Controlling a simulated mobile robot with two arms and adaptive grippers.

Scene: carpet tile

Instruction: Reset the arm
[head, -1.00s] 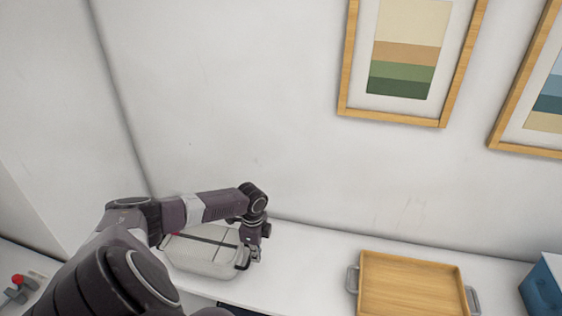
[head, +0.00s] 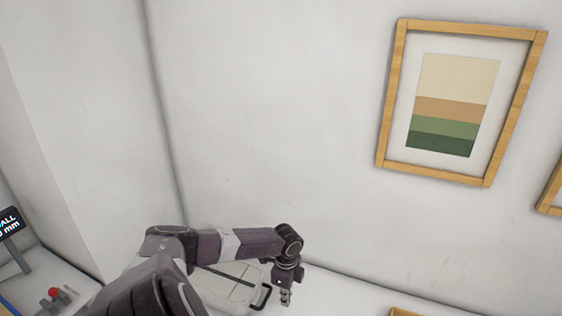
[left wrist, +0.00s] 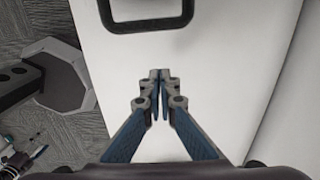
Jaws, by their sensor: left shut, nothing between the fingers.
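My left arm comes in from the lower left in the head view. My left gripper (head: 285,297) hangs down at its end, close to the right side of a pale case-like box. In the left wrist view the left gripper (left wrist: 160,76) has its fingertips together with nothing between them, above a white surface. My right gripper is not in view.
The pale box (head: 225,290) with a dark handle (head: 264,297) lies on the white counter (head: 335,292). The handle also shows in the left wrist view (left wrist: 147,25). A wooden tray edge (head: 404,312) is at the bottom. A framed picture (head: 455,105) hangs on the wall.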

